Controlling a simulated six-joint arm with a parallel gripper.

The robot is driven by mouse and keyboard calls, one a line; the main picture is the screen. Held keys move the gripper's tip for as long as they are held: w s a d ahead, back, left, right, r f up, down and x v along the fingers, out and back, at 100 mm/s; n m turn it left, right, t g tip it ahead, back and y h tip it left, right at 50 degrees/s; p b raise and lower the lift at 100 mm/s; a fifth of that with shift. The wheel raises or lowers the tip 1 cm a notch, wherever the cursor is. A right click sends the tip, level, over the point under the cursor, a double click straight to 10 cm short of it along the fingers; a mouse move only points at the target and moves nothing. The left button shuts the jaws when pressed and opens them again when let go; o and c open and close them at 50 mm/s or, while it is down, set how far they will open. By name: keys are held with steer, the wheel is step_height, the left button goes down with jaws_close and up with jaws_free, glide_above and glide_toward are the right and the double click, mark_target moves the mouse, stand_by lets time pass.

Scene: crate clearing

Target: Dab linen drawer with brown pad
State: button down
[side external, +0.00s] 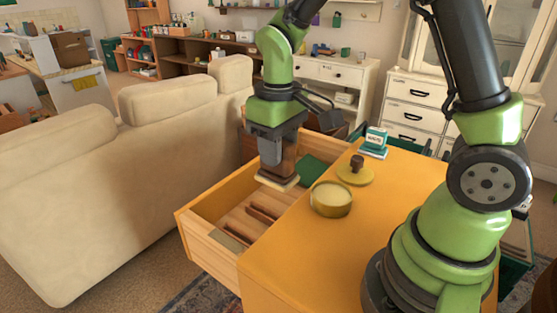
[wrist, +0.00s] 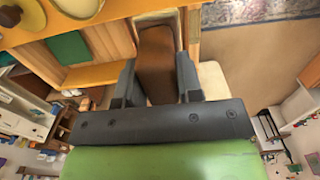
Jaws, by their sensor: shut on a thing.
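My gripper (side external: 279,150) is shut on the brown pad (side external: 289,165), a brown block with a pale flat underside. The pad hangs upright over the open wooden drawer (side external: 205,258), near its right side and the yellow top. In the wrist view the brown pad (wrist: 157,65) sits between both fingers of my gripper (wrist: 158,85), with its pale face at the far end. The drawer holds a green cloth (side external: 312,171) and long brown pieces (side external: 262,214). I cannot read a linen label on it. Whether the pad touches anything is unclear.
On the yellow top (side external: 300,250) stand a round yellow tin (side external: 331,200), a knobbed yellow lid (side external: 355,176) and a teal-and-white labelled box (side external: 374,142). A cream sofa (side external: 110,170) is left of the drawer. White labelled drawers (side external: 415,92) stand behind.

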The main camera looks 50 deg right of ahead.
steer(key=w+a+f, duration=0.7)
steer(key=w+f, duration=0.1)
steer(key=f, duration=0.1)
steer(key=shift+w, duration=0.35)
steer(key=shift+r, duration=0.1)
steer(key=shift+f, duration=3)
steer(key=shift+f, duration=0.6)
steer(key=shift+a+r, duration=0.15)
steer(key=shift+a, duration=0.45)
steer(key=shift+d, duration=0.15)
